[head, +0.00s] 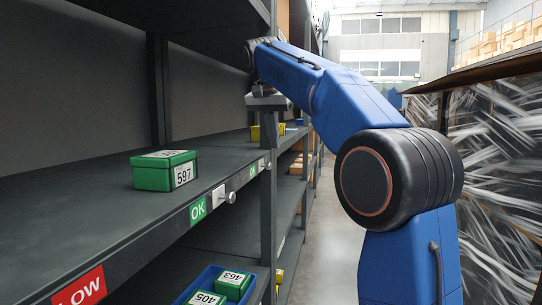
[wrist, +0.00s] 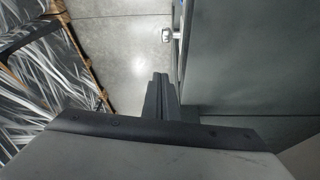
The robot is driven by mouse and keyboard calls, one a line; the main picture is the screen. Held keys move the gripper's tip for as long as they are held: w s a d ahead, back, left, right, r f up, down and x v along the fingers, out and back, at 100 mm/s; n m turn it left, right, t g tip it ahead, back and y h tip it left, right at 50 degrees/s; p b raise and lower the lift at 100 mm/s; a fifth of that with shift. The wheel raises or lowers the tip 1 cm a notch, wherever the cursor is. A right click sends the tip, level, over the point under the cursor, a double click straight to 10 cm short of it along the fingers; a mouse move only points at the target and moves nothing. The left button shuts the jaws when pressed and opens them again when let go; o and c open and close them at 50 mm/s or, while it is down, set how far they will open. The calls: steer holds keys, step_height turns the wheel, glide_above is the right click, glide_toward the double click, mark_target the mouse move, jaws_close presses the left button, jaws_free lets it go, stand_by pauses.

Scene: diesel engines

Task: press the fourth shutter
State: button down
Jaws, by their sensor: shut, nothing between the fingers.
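No shutter is plainly recognisable in either view. A small white plate with a round knob (head: 225,197) sits on the shelf's front edge beside a green OK label (head: 198,210). A similar pale fitting (head: 262,165) is further along the same edge, beside another small green label. In the head view my gripper (head: 268,103) is high by the shelf upright, above the shelf edge, and its fingers are hard to make out. In the wrist view my gripper (wrist: 161,84) is shut and empty. A small knob (wrist: 167,35) stands out from the shelf edge beyond the fingertips, apart from them.
A green box marked 597 (head: 163,172) stands on the shelf (head: 90,200). A red LOW label (head: 80,288) is at the near edge. A blue tray (head: 208,277) with green boxes is below. Wrapped goods (head: 500,160) line the right; the aisle floor (head: 332,210) is clear.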

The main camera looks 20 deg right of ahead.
steer(key=shift+s+a+f, duration=0.3)
steer(key=shift+f, duration=0.45)
steer(key=shift+s+a+f, duration=0.25)
steer(key=shift+s+f, duration=0.05)
steer(key=shift+f, duration=0.5)
steer(key=shift+s+a+f, duration=0.3)
steer(key=shift+f, duration=0.45)
steer(key=s+a, duration=0.4)
steer(key=s, duration=0.2)
steer(key=shift+s+a, duration=0.3)
steer(key=shift+s, duration=0.1)
steer(key=v, duration=1.2)
